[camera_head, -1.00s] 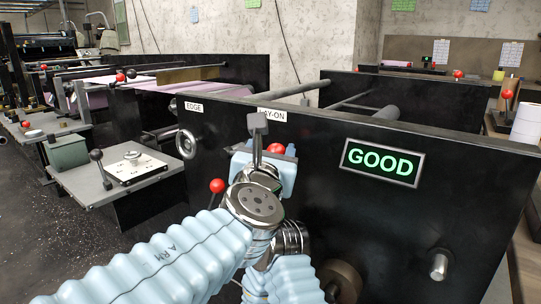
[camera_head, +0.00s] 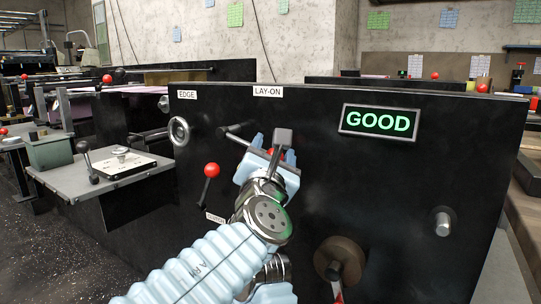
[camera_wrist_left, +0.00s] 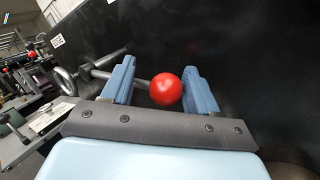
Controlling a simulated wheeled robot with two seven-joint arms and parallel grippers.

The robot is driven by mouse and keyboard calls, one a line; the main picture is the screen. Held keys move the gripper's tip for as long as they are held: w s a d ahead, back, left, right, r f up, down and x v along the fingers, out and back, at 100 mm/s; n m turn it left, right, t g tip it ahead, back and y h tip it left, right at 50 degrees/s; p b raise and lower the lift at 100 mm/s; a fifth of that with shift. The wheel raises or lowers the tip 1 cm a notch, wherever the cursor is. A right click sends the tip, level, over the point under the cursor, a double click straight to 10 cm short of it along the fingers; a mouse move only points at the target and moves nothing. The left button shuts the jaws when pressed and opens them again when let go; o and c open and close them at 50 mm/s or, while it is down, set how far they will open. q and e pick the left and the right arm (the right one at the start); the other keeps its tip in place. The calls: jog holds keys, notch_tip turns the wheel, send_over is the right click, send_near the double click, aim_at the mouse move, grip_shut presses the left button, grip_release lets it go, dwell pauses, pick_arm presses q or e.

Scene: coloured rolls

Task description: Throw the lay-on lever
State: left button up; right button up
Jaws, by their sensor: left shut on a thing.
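The lay-on lever has a dark shaft (camera_head: 238,139) and a red ball knob (camera_head: 276,153), below the white LAY-ON label (camera_head: 268,91) on the black panel. My left gripper (camera_head: 274,158) is shut on the red knob. In the left wrist view the knob (camera_wrist_left: 166,89) sits between the two blue fingers, and the shaft (camera_wrist_left: 115,78) runs off left to the panel. My right gripper is not in view.
Another red-knobbed lever (camera_head: 211,171) stands close left of my wrist. A handwheel (camera_head: 180,131) is under the EDGE label (camera_head: 187,95). A lit GOOD sign (camera_head: 379,122) is at right.

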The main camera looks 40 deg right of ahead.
pick_arm(q)
jog(key=shift+w+f, duration=0.45)
jog(key=shift+f, duration=0.35)
jog(key=o, duration=1.5)
jog(key=shift+a, duration=0.15)
jog(key=v, duration=0.4)
jog(key=r+b+v, duration=0.1)
jog(key=v, duration=0.9)
jog(key=shift+s+r+b, duration=0.15)
jog(key=shift+s+b, duration=0.25)
